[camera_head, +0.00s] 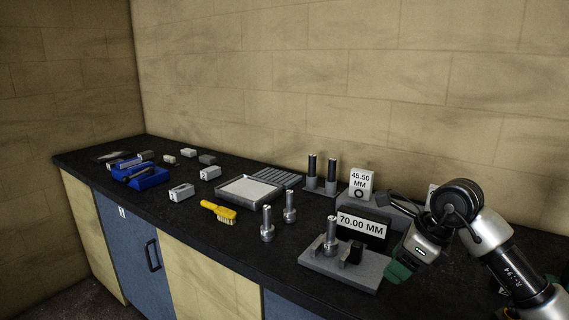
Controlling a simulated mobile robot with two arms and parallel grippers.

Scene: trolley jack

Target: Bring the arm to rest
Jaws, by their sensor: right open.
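My right arm comes in from the right edge, bent at a dark joint above the counter. My right gripper (399,271), with a green end, hangs low beside the grey block with the 70.00 MM sign. It is open, with nothing seen held in it. Its fingers are small and partly hidden by the wrist. My left gripper is not in view.
The 70.00 MM sign (361,228) stands with a grey base (325,262) bearing a metal pin. Two metal pins (267,224) stand left of it. A yellow brush (218,212), a tray (221,191) and a blue holder (147,180) lie further left on the dark counter (195,222).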

